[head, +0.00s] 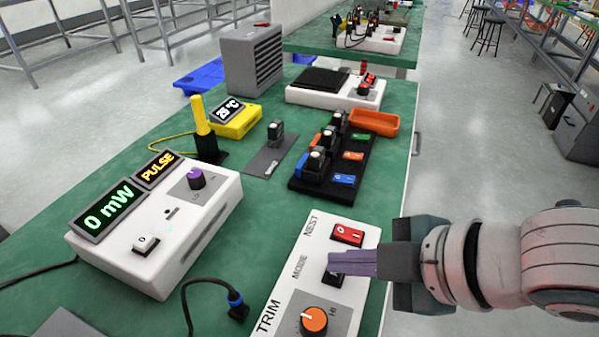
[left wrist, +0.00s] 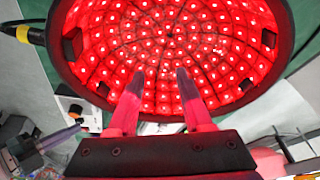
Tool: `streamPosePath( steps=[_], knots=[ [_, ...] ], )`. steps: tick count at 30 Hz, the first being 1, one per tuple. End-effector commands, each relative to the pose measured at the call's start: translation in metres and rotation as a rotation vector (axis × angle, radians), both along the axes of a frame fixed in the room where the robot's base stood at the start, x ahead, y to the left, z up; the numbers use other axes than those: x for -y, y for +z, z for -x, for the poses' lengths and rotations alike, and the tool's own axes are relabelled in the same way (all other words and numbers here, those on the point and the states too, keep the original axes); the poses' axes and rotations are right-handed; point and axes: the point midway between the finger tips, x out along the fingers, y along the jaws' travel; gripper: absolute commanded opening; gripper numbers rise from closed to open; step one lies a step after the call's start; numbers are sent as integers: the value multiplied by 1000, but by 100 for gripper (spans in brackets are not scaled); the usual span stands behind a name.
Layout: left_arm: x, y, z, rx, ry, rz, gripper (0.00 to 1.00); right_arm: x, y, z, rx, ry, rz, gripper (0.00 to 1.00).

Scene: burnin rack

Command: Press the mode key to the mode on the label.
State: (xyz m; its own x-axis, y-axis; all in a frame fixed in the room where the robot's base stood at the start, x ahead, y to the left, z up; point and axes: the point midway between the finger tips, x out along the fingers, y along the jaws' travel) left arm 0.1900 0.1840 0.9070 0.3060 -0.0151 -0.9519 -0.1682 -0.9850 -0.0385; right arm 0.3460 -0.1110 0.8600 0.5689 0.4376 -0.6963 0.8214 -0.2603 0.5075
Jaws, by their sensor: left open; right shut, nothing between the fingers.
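The white control box (head: 345,222) marked NEST, MODE and TRIM stands at the front right of the bench in the head view. Its dark mode key (head: 332,279) sits beside the word MODE, partly hidden by my right gripper (head: 332,262). The right gripper is shut and empty, its tips over or at the key; I cannot tell whether they touch. The display (head: 158,170) on the white meter reads PULSE. I cannot make out a label naming a mode. My left gripper (left wrist: 160,78) is open and empty in the left wrist view, before a red-lit dome (left wrist: 165,40).
A red switch (head: 348,234) and an orange knob (head: 314,320) flank the mode key. The white meter (head: 165,255) shows 0 mW. A black rack (head: 310,188) with several small modules stands behind, near an orange tray (head: 374,122). A cable plug (head: 238,308) lies left of the box.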

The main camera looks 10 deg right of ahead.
Motion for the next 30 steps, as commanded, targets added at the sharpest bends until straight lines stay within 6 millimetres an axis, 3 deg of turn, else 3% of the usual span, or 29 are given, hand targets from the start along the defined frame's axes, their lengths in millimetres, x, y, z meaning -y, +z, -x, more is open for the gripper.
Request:
streamPosePath(
  steps=[13, 25, 30],
  knots=[
    [1, 21, 0, 0, 2, 4, 50, 0, 18, 0, -1, 0, 1, 0],
    [3, 22, 0, 0, 7, 11, 50, 0, 19, 0, 0, -1, 1, 0],
    [3, 36, 0, 1, 6, 10, 50, 0, 32, 0, 0, -1, 1, 0]
  ],
)
